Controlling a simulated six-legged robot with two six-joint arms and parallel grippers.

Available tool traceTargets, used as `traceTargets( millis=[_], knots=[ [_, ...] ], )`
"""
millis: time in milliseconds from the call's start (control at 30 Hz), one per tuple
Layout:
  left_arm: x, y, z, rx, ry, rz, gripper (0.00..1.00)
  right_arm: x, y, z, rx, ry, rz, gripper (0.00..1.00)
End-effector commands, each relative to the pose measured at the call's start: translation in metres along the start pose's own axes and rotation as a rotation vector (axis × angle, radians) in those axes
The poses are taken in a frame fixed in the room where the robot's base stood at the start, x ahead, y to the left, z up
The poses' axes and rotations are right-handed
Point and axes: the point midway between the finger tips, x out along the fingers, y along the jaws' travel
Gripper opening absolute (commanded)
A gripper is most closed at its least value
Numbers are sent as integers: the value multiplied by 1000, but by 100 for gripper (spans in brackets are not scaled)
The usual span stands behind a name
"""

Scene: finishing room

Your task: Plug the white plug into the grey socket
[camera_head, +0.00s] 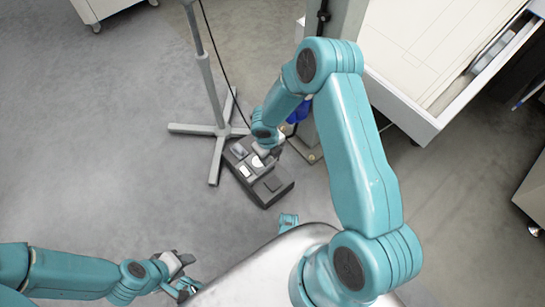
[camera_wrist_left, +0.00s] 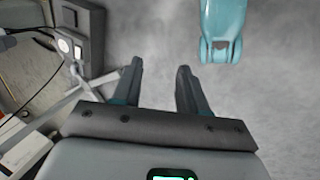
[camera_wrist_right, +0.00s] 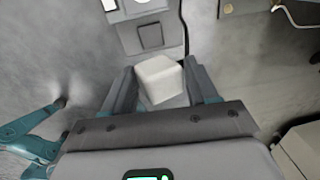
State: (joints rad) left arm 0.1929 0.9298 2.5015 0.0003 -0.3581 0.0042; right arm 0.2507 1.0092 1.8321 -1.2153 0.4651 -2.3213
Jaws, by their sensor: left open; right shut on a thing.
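My right gripper (camera_wrist_right: 158,66) is shut on the white plug (camera_wrist_right: 160,80), a pale block between its fingers in the right wrist view. In the head view this gripper (camera_head: 266,148) is over the far side of a dark grey box, and I cannot clearly make out the plug there. A grey square face (camera_wrist_right: 151,36), apparently the grey socket, is on the box just beyond the plug. It also shows in the head view (camera_head: 272,184). Plug and square look apart. My left gripper (camera_wrist_left: 159,66) is open and empty, at the lower left of the head view (camera_head: 184,275).
The dark box (camera_head: 277,195) carries several pale and white fittings and stands on the floor beside a grey stand (camera_head: 214,130) with splayed feet. A grey post (camera_head: 312,150) with a base plate is close on its right. Floor to the left is clear.

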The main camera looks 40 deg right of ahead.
Motion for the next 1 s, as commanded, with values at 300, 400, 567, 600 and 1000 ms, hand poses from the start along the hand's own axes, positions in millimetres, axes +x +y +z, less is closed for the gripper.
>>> traceTargets(
  millis=[300, 400, 567, 600, 1000],
  knots=[
    [25, -13, -6, -16, 16, -2, 43, 20, 1, 14, -2, -2, -81, 10],
    [30, -15, -10, -14, 28, -2, 43, 24, 0, 18, -1, -1, -102, 10],
    [40, -18, -18, -8, 54, -1, 43, 30, 0, 24, -2, -1, -136, 10],
    [42, -19, -19, -7, 59, -1, 43, 32, 0, 25, -3, -1, -144, 10],
    [66, -27, -38, 7, 120, 1, 43, 49, 0, 40, -1, 0, -231, 10]
  ],
)
